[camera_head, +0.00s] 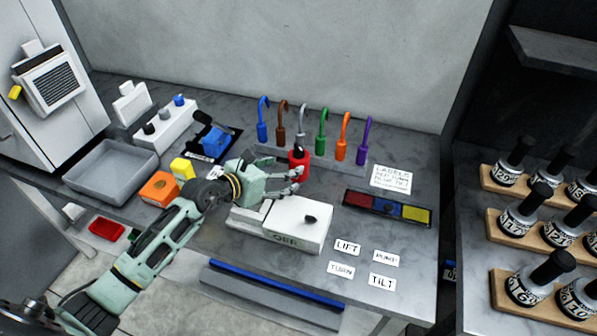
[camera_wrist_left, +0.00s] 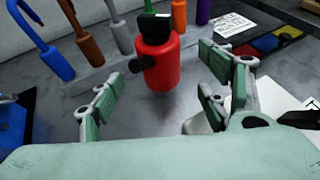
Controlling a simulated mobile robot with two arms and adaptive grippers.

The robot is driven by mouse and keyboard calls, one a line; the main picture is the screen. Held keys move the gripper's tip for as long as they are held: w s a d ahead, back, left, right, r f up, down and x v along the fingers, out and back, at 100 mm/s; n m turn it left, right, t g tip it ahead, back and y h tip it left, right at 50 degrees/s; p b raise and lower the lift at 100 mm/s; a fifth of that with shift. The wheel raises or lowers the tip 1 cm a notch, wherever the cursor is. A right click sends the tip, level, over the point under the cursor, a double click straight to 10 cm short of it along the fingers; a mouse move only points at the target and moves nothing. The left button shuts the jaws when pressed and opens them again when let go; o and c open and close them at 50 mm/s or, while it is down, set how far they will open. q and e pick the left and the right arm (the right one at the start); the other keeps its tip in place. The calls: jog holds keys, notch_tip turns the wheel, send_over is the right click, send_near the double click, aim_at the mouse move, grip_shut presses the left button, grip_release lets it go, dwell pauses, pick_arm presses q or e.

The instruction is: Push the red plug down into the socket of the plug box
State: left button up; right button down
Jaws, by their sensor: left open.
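The red plug (camera_head: 298,164) is a red cylinder with a black top, upright at the back of the bench in front of the row of hooks. It shows large in the left wrist view (camera_wrist_left: 158,62), with a black knob on its side. My left gripper (camera_head: 296,181) is open and empty, its fingers spread toward the plug; in the wrist view (camera_wrist_left: 160,90) the plug stands beyond and between the fingers, apart from them. No socket is discernible.
Several coloured hooks (camera_head: 321,132) stand behind the plug. A grey tray (camera_head: 112,172), an orange block (camera_head: 159,188) and a yellow block (camera_head: 182,168) are left. A dark tray (camera_head: 361,200) with coloured squares and label cards (camera_head: 382,282) lie right. Bottles (camera_head: 515,221) stand far right.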

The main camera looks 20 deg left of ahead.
aim_at(291, 164)
pick_arm(q)
jog(key=shift+x, duration=1.1)
jog(key=shift+w+d+p, duration=0.25)
jog(key=shift+w+p, duration=0.15)
jog(key=shift+w, duration=0.3)
jog(key=x, duration=0.3)
jog(key=shift+w+r, duration=0.1)
jog(key=shift+r, duration=0.05)
jog(key=shift+w+d+f, duration=0.3)
jog(key=shift+w, duration=0.1)
pick_arm(e)
jog(key=shift+w+r, duration=0.35)
jog(key=shift+r, duration=0.35)
pick_arm(q)
jog(key=shift+c, duration=0.7)
jog(key=shift+s+r, duration=0.1)
jog(key=shift+c, duration=0.9)
jog(key=c, duration=0.9)
jog(key=shift+c, duration=1.2)
pick_arm(e)
jog(key=shift+a, duration=0.25)
